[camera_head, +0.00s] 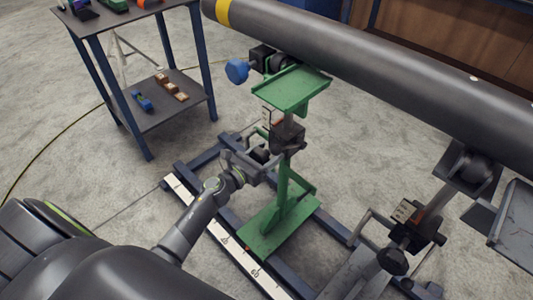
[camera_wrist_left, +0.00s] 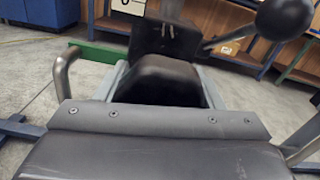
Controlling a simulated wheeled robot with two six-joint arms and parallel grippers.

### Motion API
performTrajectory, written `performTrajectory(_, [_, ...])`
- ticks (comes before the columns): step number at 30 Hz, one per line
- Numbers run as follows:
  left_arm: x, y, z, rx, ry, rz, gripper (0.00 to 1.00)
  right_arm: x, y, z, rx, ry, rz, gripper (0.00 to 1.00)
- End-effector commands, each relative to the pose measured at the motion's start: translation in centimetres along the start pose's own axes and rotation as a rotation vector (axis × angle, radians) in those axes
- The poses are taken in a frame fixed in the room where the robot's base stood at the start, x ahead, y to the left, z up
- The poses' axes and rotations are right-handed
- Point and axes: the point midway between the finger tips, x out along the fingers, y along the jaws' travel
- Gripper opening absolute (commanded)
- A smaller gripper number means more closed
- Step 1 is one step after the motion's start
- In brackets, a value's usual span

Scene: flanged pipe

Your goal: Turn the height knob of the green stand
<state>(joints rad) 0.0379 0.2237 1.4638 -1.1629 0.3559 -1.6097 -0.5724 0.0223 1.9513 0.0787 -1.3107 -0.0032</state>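The green stand (camera_head: 285,195) stands upright on a dark blue floor frame, with a flat green plate (camera_head: 291,87) on top. Its black height knob (camera_head: 260,155) sticks out to the left from the dark collar (camera_head: 288,137). My left gripper (camera_head: 257,163) is at this knob, with its fingers on either side. The left wrist view shows the black knob (camera_wrist_left: 163,80) between the grey fingers, close to both. Whether the fingers press on it is not clear. My right gripper is not in view.
A large grey pipe (camera_head: 370,55) with a yellow band passes above the stand. A blue knob (camera_head: 237,71) sticks out beside the plate. A second stand with a black knob (camera_head: 393,261) is at right. A shelf table (camera_head: 165,110) is at back left.

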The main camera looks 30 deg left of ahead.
Motion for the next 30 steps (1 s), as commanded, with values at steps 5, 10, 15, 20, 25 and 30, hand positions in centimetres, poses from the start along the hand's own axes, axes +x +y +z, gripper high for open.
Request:
performTrajectory(5, [0.0, 0.0, 0.0, 0.000, 0.000, 0.000, 0.39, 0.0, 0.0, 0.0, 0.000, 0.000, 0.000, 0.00])
performTrajectory(10, [0.0, 0.0, 0.0, -0.018, 0.000, 0.000, 0.39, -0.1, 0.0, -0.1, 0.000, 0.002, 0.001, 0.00])
performTrajectory(15, [0.0, 0.0, 0.1, -0.081, 0.001, 0.000, 0.39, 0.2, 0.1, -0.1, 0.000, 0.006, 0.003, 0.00])
performTrajectory(20, [0.0, -0.1, 0.1, -0.187, 0.001, 0.000, 0.39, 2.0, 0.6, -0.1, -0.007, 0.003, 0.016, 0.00])
performTrajectory(25, [0.0, -0.1, 0.2, -0.339, 0.001, 0.001, 0.39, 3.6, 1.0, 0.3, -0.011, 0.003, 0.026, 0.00])
performTrajectory(30, [0.0, -0.1, 0.2, -0.502, 0.001, 0.001, 0.39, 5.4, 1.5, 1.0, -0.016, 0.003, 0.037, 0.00])
